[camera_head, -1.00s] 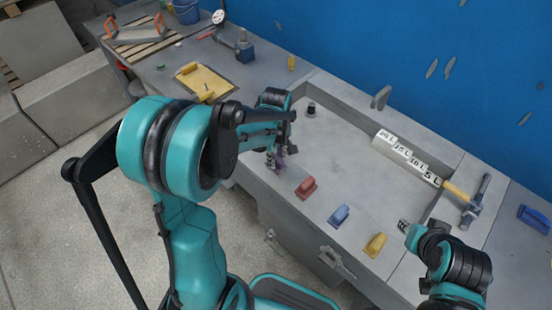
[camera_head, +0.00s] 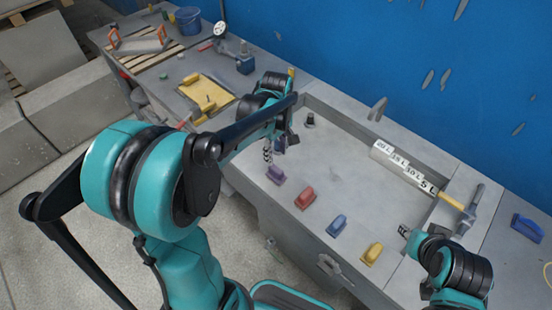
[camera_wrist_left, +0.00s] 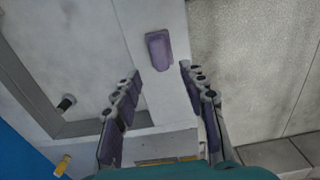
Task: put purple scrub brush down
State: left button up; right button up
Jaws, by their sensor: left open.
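The purple scrub brush (camera_head: 276,174) lies on the front ledge of the grey mould, at the left end of a row of coloured brushes. It also shows in the left wrist view (camera_wrist_left: 158,50), lying on the pale ledge beyond my fingertips. My left gripper (camera_head: 276,150) is open and empty, above and behind the brush in the head view, apart from it. In the left wrist view its two fingers (camera_wrist_left: 160,73) stand wide apart with nothing between them. My right gripper (camera_head: 405,231) is near the mould's right end; it is too small to tell its jaws.
Red (camera_head: 305,197), blue (camera_head: 337,225) and yellow (camera_head: 372,253) brushes stand along the same ledge. A dark knob (camera_head: 310,119) stands at the mould's far left. The mould's middle is clear.

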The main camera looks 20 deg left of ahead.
pick_arm(q)
jog(key=s+d+r+m+t, duration=0.2)
jog(key=s+r+m+t, duration=0.1)
jog(key=s+m, duration=0.3)
jog(key=s+d+r+m+t, duration=0.3)
jog(key=s+m, duration=0.3)
jog(key=m, duration=0.2)
jog(key=shift+s+d+r+t, duration=0.15)
jog(key=shift+s+t, duration=0.05)
jog(key=shift+t, duration=0.4)
